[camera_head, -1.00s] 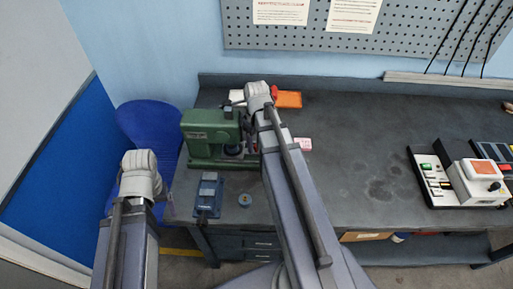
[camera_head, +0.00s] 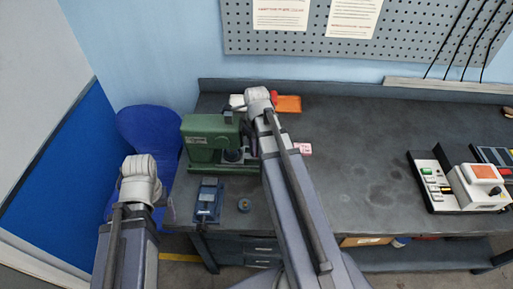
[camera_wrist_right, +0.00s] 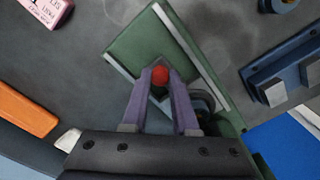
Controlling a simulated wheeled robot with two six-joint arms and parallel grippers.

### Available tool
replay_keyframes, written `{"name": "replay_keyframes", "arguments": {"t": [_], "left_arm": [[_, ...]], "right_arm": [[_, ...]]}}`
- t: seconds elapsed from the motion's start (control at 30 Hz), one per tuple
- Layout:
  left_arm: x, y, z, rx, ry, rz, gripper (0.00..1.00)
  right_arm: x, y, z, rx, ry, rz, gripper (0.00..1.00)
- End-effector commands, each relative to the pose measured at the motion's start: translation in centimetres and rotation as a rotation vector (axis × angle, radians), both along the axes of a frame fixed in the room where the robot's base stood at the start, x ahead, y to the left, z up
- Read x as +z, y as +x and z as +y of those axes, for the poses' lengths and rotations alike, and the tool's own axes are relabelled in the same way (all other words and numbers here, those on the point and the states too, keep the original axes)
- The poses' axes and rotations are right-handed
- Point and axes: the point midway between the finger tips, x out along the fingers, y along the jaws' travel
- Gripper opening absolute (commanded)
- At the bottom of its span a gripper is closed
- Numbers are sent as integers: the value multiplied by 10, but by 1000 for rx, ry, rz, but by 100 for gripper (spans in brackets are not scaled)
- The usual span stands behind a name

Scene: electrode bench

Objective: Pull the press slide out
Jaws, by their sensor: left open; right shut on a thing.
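The green press (camera_head: 200,140) stands at the left end of the bench, with a dark round part at its right front. In the right wrist view a green plate with pale metal rails (camera_wrist_right: 134,46), seemingly the press slide or its base, reaches out over the bench. My right gripper (camera_wrist_right: 160,80) is shut on the red knob (camera_wrist_right: 160,75) above this plate. In the head view my right gripper (camera_head: 250,146) is mostly hidden by its own arm, beside the press. My left gripper (camera_head: 169,212) is open and empty, left of the bench's front corner, with its fingers barely visible.
A blue device (camera_head: 208,200) and a small round piece (camera_head: 244,205) lie in front of the press. An orange tray (camera_head: 288,103) and pink label block (camera_head: 303,149) lie behind and right. A control box (camera_head: 480,185) stands far right. The bench middle is clear.

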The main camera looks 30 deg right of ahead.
Motion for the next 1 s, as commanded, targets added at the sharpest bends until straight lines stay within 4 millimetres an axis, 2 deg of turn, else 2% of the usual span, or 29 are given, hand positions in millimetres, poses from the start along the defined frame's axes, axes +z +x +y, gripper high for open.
{"name": "replay_keyframes", "arguments": {"t": [0.87, 1.0], "left_arm": [[0, 0, 0, 0, 0, 0, 81], [0, 0, 0, 0, 0, 0, 81]], "right_arm": [[0, 0, 0, 0, 0, 0, 0], [0, -6, -9, -2, 0, 0, 0]]}}
